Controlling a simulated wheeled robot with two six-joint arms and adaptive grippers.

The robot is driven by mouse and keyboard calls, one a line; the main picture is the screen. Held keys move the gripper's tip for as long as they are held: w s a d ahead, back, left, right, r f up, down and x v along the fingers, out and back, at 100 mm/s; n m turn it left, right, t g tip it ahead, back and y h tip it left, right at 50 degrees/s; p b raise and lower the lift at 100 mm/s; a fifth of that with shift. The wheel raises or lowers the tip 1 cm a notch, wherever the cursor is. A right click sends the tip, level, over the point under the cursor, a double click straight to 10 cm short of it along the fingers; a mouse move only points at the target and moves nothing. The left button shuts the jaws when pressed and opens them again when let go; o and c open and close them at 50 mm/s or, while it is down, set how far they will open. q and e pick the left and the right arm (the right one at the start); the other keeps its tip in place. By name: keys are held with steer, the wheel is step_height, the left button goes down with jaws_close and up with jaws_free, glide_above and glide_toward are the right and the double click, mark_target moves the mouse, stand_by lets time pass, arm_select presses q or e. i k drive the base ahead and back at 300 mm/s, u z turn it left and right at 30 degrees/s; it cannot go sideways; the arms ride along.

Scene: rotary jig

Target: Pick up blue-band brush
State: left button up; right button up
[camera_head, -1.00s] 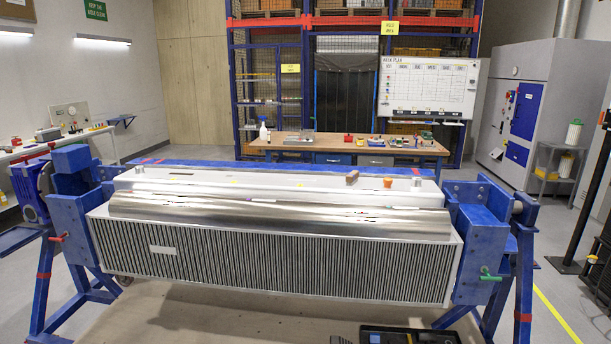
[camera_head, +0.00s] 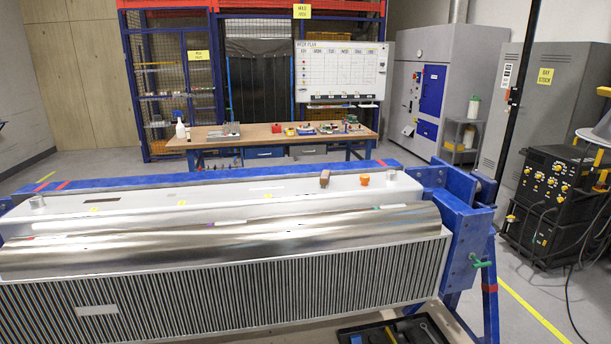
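No brush with a blue band can be made out for certain. A black tray (camera_head: 345,328) at the bottom edge holds several small tools, cut off by the frame and too small to name; one (camera_head: 356,339) looks blue. A small brown block-like item (camera_head: 325,178) stands on the white top of the workpiece, with an orange item (camera_head: 364,180) to its right. Neither shows a clear blue band. Neither of my grippers is in view.
A large finned workpiece (camera_head: 230,285) with a shiny curved metal cover fills the foreground, held in a blue jig frame (camera_head: 462,235). A wooden workbench (camera_head: 230,140) with small items stands behind.

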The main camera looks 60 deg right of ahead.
mark_target(325, 178)
steer(key=z, duration=0.5)
steer(key=i, duration=0.75)
steer(key=z, duration=0.8)
